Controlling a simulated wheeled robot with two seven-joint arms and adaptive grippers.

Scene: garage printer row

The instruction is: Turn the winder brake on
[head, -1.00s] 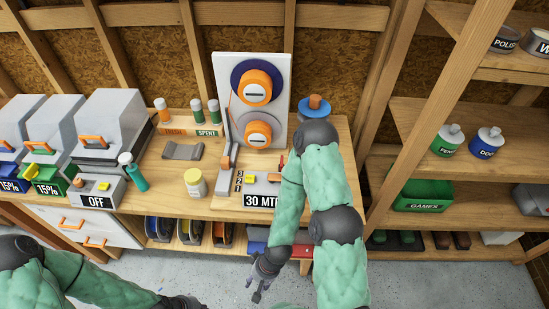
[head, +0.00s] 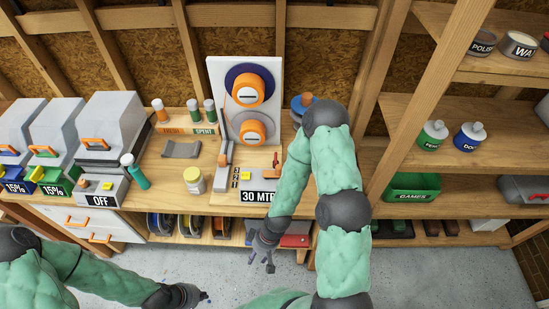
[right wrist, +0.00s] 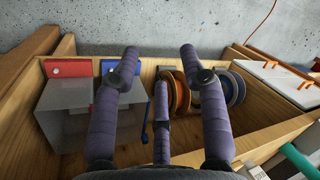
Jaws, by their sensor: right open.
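The winder has a white upright panel (head: 226,72) with an upper orange hub over a dark blue disc (head: 248,90) and a lower orange hub over a grey disc (head: 250,132). Its base carries a "30 MTR" display (head: 259,197), a small red lever (head: 275,160) at its right, and a grey lever with an orange part (head: 226,148) at its left. Which lever is the brake I cannot tell. My right gripper (head: 262,260) is open and empty, below and in front of the bench edge; its spread fingers fill the right wrist view (right wrist: 160,62). My left gripper (head: 192,297) is low at the left, its fingers unclear.
My right forearm passes close to the winder's right side, by a blue disc with an orange top (head: 303,102). A shelf under the bench holds several spools (head: 190,226) and a red-lidded box (head: 295,240). A white jar (head: 195,181) stands left of the winder.

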